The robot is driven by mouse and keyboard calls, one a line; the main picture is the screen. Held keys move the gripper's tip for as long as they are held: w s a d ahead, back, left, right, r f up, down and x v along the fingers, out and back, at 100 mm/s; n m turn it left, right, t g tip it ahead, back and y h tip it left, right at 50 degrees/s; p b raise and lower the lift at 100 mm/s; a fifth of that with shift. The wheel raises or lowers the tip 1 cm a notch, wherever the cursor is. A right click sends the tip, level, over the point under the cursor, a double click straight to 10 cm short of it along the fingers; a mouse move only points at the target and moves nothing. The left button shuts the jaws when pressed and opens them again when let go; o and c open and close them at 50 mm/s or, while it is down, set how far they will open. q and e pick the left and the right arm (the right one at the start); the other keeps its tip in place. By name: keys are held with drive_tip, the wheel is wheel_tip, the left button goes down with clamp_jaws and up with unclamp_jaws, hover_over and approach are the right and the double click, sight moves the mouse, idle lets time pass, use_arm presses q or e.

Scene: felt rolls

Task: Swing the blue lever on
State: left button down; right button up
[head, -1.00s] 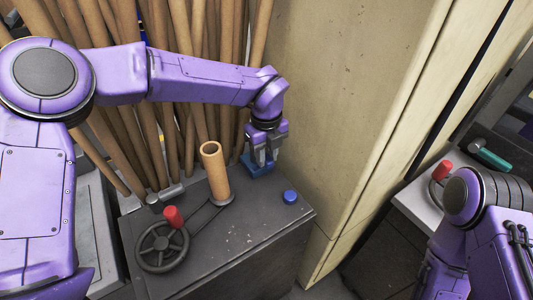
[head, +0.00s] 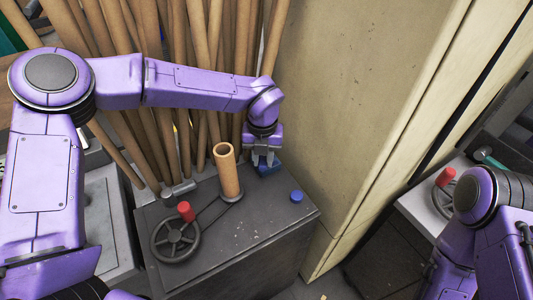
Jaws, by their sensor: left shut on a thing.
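My left gripper (head: 263,160) points down from above and is shut on the blue lever. The lever's exact angle is hard to tell behind the fingers. My right arm shows at the lower right, but its gripper is out of the picture.
Several long brown rolls (head: 170,120) lean behind. A beige panel (head: 340,110) rises close on the right.

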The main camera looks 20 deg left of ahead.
sight(263, 159)
use_arm(q)
drive_tip(key=shift+a+m, duration=0.25)
drive_tip(key=shift+m, duration=0.15)
drive_tip(key=c, duration=0.9)
unclamp_jaws()
drive_tip(key=shift+w+f, duration=0.15)
drive_tip(key=shift+w, duration=0.05)
wheel_tip(263, 159, up, 11)
drive_tip(key=shift+f+b, duration=0.2)
drive_tip(key=shift+b, duration=0.65)
drive_tip(key=shift+d, duration=0.1)
